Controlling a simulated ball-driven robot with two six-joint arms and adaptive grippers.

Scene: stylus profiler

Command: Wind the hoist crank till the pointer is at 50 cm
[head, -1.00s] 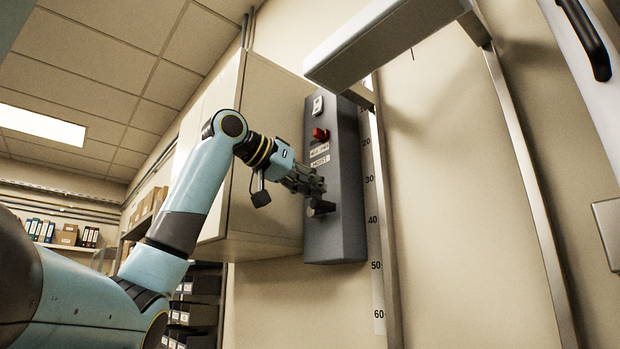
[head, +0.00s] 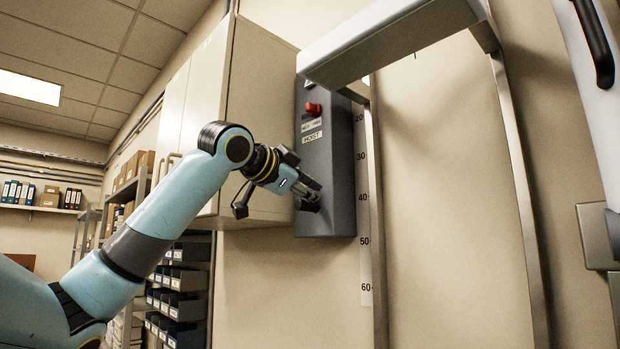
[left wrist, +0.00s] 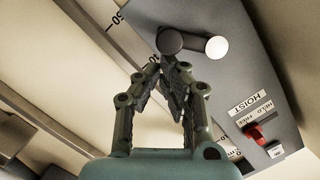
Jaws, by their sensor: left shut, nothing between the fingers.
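The grey hoist box (head: 340,160) hangs on the wall, with a HOIST label (head: 312,137) and a red switch (head: 312,108). In the left wrist view, its crank (left wrist: 192,43) has a dark round end and a pale round end. My left gripper (head: 317,197) is at the lower front of the box. In the left wrist view its fingers (left wrist: 167,64) meet just below the crank's dark end, with nothing between them. Whether they touch the crank is unclear. The numbered scale (head: 364,220) runs down beside the box. I cannot make out the pointer. My right gripper is out of view.
A pale wall cabinet (head: 262,110) stands close to the left of the box, behind my left forearm. A grey beam (head: 395,35) juts out above the box, and a metal rail (head: 378,230) runs down right of the scale. The wall below the box is bare.

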